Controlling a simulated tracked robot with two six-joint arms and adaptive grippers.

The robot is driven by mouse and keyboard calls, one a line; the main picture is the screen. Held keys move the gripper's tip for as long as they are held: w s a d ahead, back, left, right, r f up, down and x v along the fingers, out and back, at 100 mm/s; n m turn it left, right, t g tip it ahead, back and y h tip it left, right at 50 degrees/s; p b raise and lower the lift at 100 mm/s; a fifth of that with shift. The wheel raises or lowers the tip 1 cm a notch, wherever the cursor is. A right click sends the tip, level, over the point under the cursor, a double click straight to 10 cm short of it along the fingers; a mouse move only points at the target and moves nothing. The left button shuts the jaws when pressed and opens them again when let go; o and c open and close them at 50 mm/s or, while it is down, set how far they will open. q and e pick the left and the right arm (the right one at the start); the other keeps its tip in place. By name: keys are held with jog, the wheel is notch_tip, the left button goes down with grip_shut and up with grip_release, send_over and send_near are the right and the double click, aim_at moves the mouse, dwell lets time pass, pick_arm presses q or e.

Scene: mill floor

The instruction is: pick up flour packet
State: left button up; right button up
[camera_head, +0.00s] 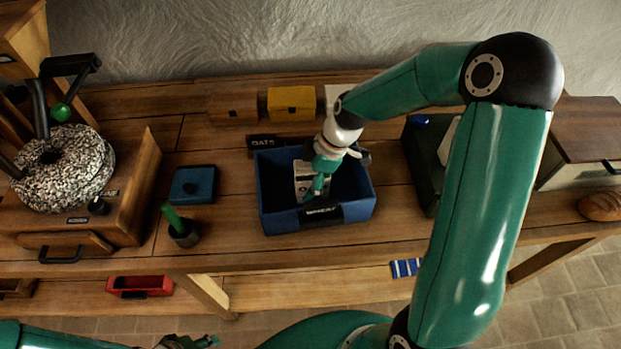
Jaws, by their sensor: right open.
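A pale packet with dark print, which I take for the flour packet (302,170), stands inside the blue bin (284,222) labelled WHEAT. My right gripper (317,190) reaches down into the bin from above, its fingers open at the packet's right side and front. The gripper hides part of the packet, and I cannot tell whether the fingers touch it. My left gripper (200,342) is low at the bottom edge, away from the table, partly cut off.
A stone mill (62,170) stands on a wooden base at left. A blue box (193,185) and a green-handled tool in a dark cup (184,235) lie between mill and bin. A dark crate (425,175) stands right of the bin. Bread (600,207) lies far right.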

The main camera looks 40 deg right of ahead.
jog(key=c, duration=1.3)
jog(key=shift+w, duration=0.1)
jog(key=shift+r, duration=0.1)
